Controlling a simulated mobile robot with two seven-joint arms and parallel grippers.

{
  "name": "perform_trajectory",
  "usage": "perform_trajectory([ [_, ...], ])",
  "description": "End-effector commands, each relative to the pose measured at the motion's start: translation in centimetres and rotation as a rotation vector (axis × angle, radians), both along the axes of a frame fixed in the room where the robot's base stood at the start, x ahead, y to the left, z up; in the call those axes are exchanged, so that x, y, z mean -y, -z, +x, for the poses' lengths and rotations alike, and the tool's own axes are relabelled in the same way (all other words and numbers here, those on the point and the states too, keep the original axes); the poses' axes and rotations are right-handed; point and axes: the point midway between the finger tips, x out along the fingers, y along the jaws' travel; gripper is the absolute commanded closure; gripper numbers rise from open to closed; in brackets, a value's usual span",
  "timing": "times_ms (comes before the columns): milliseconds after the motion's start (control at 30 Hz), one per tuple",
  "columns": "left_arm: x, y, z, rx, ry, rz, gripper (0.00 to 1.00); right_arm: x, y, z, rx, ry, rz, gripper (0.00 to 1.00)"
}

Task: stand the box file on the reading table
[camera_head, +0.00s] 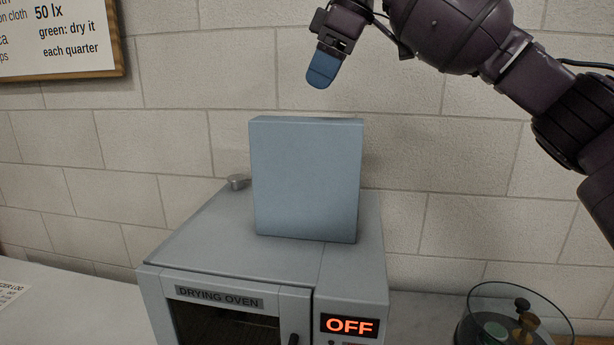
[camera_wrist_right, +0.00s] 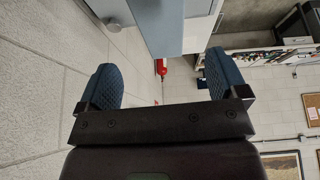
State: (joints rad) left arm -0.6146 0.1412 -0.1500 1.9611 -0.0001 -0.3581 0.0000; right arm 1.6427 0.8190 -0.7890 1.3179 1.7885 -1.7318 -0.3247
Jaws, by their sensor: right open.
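The box file is a plain blue-grey upright box (camera_head: 306,182) standing on top of the drying oven (camera_head: 225,250), towards the wall. My right gripper (camera_head: 322,70) is above the box, apart from it, with its blue fingers pointing down. In the right wrist view its two fingers (camera_wrist_right: 160,62) are spread with nothing between them, and the blue-grey box (camera_wrist_right: 158,22) shows beyond them at the top. I cannot make out a reading table for certain in these views. My left gripper is not in view.
A small metal knob or vent (camera_head: 237,182) sits on the oven beside the box. A glass dish with small items (camera_head: 515,318) stands at right. A pale counter (camera_head: 70,300) with a paper lies left. A block wall (camera_head: 430,150) rises close behind.

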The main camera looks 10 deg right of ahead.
Motion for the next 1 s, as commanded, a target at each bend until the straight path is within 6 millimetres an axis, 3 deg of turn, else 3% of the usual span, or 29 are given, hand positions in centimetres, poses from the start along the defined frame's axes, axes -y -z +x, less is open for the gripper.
perform_trajectory([
  [167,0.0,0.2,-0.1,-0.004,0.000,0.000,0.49,0.6,0.5,-0.4,-0.037,0.028,-0.039,0.08],
  [500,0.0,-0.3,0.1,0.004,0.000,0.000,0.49,-1.0,4.5,0.1,-0.039,0.031,-0.037,0.08],
  [767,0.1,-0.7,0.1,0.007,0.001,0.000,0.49,-1.6,6.0,0.4,-0.038,0.032,-0.036,0.08],
  [1000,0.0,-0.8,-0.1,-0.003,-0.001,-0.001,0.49,-2.8,8.9,0.9,-0.039,0.031,-0.037,0.08],
])
